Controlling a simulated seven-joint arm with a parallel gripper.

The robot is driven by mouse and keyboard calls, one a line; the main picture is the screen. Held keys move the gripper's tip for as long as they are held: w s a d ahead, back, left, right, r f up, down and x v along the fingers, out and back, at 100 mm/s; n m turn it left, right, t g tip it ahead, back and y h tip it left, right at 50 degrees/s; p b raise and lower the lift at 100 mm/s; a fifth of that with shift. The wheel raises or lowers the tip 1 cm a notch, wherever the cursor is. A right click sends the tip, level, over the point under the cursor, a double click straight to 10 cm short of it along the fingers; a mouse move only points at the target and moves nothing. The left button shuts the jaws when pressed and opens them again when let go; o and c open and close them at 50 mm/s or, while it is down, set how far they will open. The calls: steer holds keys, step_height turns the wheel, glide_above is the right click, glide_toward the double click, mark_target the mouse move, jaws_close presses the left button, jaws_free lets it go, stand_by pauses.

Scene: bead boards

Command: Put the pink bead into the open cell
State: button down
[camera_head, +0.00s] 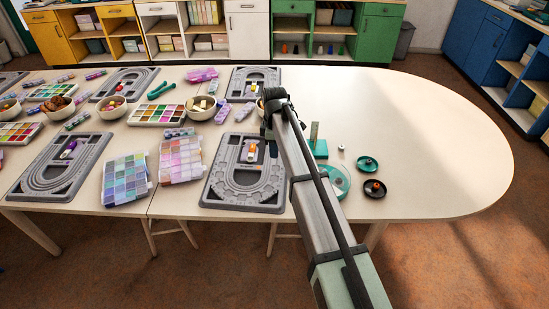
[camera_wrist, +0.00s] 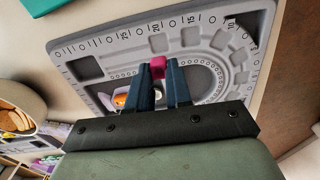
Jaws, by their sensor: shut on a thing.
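The pink bead (camera_wrist: 157,64) is between the tips of my gripper (camera_wrist: 160,71) in the wrist view. The two dark blue fingers are shut on it. Behind it lies a grey bead board (camera_wrist: 75,45) with printed numbers, a curved channel and several recessed cells. A larger square cell (camera_wrist: 87,67) lies left of the bead in the picture and looks empty. Smaller cells (camera_wrist: 190,36) lie beyond and to the right. I cannot tell the bead's height above the board. In the head view my arm partly covers the board (camera_head: 213,190), and the pink bead cannot be made out.
An orange and white thing (camera_wrist: 122,100) lies on the board beside my fingers. A bowl (camera_wrist: 18,118) stands left of the board. The table's right end is clear.

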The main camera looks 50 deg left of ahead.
step_height(320, 180, up, 2)
steer(key=r+m, duration=0.1)
steer(key=m, duration=0.1)
glide_above(321, 165)
steer(key=s+d, duration=0.2)
steer(key=shift+s+a+f+n, duration=0.1)
steer(key=shift+f+n, duration=0.4)
steer(key=shift+f, duration=1.2)
steer(key=shift+s+d+f+n, duration=0.1)
steer(key=shift+f+n, duration=0.4)
steer(key=shift+f, duration=1.15)
steer(key=shift+s+a+f+n, duration=0.1)
steer(key=shift+f+n, duration=0.4)
steer(key=shift+f, duration=1.2)
steer(key=shift+f, duration=0.3)
steer(key=c, duration=1.5)
jaws_free()
steer(key=shift+o, duration=0.9)
step_height(321, 165, up, 13)
steer(key=shift+f, duration=0.15)
